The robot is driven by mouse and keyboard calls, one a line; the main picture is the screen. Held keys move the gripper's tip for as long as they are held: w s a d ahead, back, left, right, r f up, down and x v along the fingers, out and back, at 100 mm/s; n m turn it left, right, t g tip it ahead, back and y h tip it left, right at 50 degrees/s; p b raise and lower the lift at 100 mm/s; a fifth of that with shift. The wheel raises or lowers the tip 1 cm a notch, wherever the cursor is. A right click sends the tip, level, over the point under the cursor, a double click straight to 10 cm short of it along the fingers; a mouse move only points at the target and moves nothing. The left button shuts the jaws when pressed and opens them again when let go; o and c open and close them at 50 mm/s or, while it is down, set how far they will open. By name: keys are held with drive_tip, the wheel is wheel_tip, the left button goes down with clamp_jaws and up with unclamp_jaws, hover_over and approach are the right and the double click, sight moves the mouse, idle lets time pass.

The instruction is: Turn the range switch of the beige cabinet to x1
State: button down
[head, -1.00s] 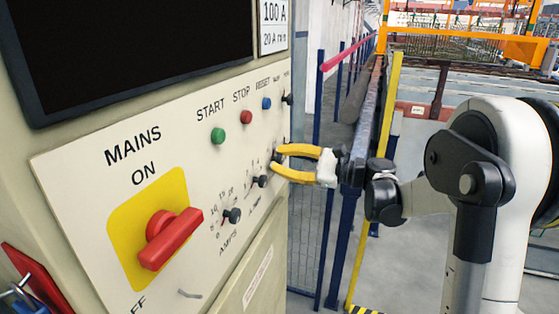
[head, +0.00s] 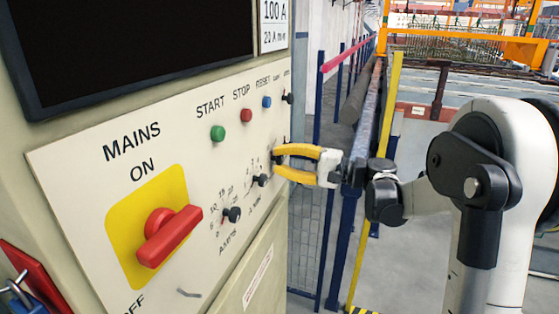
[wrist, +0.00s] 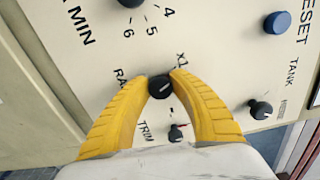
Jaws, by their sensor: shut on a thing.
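The beige cabinet (head: 85,180) fills the left of the head view, with a light control panel. Its range switch (wrist: 160,87) is a small black round knob with a pale pointer mark, seen in the wrist view. The "x1" print is just above and right of it; the "RA..." label is partly hidden by a finger. My gripper (wrist: 163,80), with yellow fingers, is shut on the range switch, one fingertip on each side. In the head view my gripper (head: 276,160) meets the panel's right part, and the fingers hide most of the knob there.
A trim knob (wrist: 176,132) sits close below my fingers, and a tank knob (wrist: 261,110) is to the right. The blue reset button (wrist: 277,22) and another black knob (wrist: 131,2) are above. A red mains switch (head: 168,235) is far left. Blue posts (head: 340,245) stand right of the cabinet.

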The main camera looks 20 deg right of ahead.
drive_tip(key=shift+n, duration=0.5)
drive_tip(key=c, duration=1.1)
unclamp_jaws()
drive_tip(key=v, duration=1.2)
